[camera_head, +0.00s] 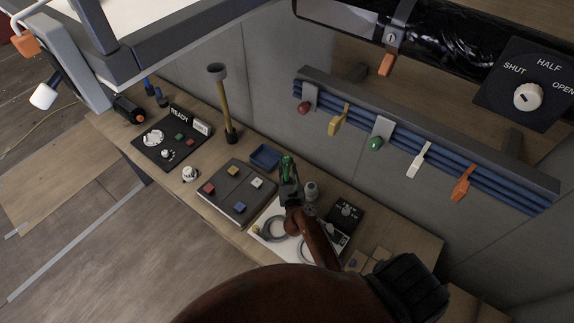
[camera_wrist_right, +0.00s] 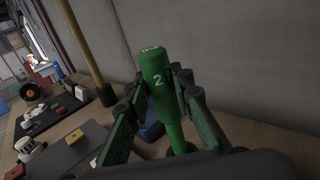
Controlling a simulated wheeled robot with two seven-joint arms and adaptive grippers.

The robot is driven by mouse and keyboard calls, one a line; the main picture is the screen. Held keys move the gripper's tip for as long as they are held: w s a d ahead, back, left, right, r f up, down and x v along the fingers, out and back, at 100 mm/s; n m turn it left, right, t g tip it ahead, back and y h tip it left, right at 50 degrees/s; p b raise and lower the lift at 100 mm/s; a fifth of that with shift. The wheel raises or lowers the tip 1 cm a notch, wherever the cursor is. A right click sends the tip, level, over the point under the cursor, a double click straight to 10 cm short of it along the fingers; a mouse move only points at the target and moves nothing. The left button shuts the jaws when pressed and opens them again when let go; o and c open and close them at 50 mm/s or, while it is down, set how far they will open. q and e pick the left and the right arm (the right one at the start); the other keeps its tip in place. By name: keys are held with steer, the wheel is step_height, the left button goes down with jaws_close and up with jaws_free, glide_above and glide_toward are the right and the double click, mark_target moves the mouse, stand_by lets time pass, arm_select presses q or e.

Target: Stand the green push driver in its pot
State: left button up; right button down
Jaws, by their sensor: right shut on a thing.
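The green push driver (camera_head: 287,167) is held upright by my right gripper (camera_head: 290,190), above the bench. In the right wrist view the driver (camera_wrist_right: 160,85) stands between the two fingers (camera_wrist_right: 155,105), with a white 2 on its thick upper part. Its lower end is hidden behind the gripper. A small grey round holder (camera_head: 311,189) stands just right of the gripper; it may be the pot, but I cannot tell for sure. My left gripper is not in view.
A shallow blue tray (camera_head: 265,157) lies left of the driver, beside a dark panel with coloured blocks (camera_head: 235,192). A brass post (camera_head: 225,105) stands farther left. A black switch box (camera_head: 346,214) sits to the right. Cables with clips (camera_head: 420,160) run along the wall.

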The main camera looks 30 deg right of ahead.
mark_target(287, 159)
steer(key=shift+f, duration=0.2)
stand_by(0.5)
steer(key=shift+f+b, duration=1.2)
steer(key=c, duration=1.6)
jaws_free()
steer(key=shift+r, duration=0.25)
step_height(287, 159, up, 10)
steer(key=shift+f, duration=0.25)
